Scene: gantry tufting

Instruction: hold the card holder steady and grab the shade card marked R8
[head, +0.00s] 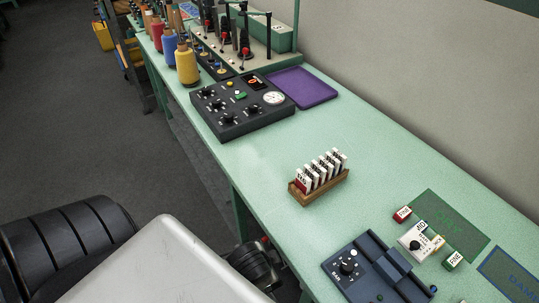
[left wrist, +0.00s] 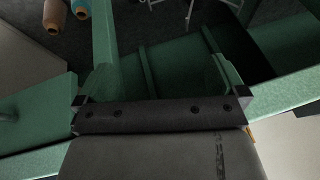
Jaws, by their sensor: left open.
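The wooden card holder (head: 325,188) stands on the green bench in the head view, right of the middle. Several white shade cards (head: 327,163) stand upright in a row in it, with red on the nearest card (head: 301,181). The card markings are too small to read, so I cannot tell which is R8. My left gripper (left wrist: 163,98) shows in the left wrist view, its jaws wide apart with nothing between them. It is away from the holder, which that view does not show. My right gripper is in neither view.
A black control panel (head: 240,105) and a purple tray (head: 302,87) lie behind the holder. A dark blue device (head: 372,268), a white dial box (head: 420,240) and small red (head: 402,214) and green (head: 452,260) blocks are nearer. Bench around the holder is clear.

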